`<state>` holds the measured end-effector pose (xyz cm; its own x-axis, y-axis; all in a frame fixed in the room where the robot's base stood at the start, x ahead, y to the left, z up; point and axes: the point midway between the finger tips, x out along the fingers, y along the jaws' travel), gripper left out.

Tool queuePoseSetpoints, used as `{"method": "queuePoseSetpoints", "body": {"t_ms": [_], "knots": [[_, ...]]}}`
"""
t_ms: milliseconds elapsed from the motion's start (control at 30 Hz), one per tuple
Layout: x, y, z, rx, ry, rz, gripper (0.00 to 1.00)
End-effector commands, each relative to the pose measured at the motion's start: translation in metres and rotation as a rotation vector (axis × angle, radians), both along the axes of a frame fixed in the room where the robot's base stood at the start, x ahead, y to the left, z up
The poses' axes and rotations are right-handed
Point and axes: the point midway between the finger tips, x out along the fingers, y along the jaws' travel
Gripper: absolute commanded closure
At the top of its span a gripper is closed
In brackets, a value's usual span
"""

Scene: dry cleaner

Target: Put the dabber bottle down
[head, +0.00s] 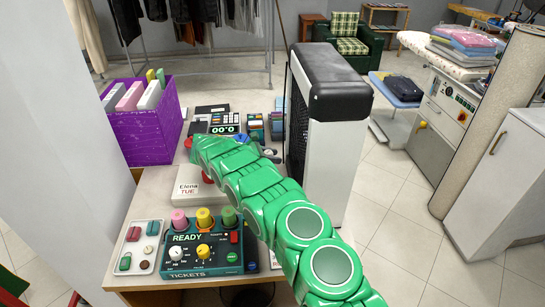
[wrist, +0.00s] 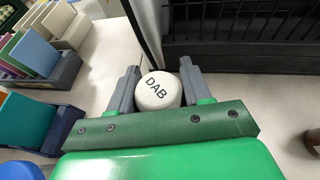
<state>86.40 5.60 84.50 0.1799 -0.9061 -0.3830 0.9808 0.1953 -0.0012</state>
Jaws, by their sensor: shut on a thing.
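The dabber bottle (wrist: 158,91) shows in the wrist view as a round white top lettered DAB. It sits between the two grey fingers of my gripper (wrist: 158,88), which is shut on it. The lower part of the bottle is hidden beneath its top, so I cannot tell whether it touches the counter. In the head view my green arm reaches over the counter (head: 150,188) toward its far part, and it hides the fingers and the bottle.
A tall black-and-white unit (head: 332,135) stands right of the arm, its black grille (wrist: 245,25) close beyond the fingers. A purple crate (head: 150,128) is at left. The ticket machine (head: 205,250) is in front. Upright cards in dark holders (wrist: 45,75) stand left of my gripper.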

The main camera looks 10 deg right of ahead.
Motion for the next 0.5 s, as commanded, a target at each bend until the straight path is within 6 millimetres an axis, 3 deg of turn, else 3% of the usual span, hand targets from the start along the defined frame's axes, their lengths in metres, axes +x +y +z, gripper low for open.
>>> {"method": "queuePoseSetpoints", "body": {"t_ms": [300, 333, 500], "knots": [[0.0000, 0.0001, -0.0027, 0.000, 0.000, 0.000, 0.86], [0.0000, 0.0002, -0.0027, 0.000, 0.000, 0.000, 0.49], [0.0000, 0.0000, -0.0025, 0.000, 0.000, 0.000, 0.26]]}}
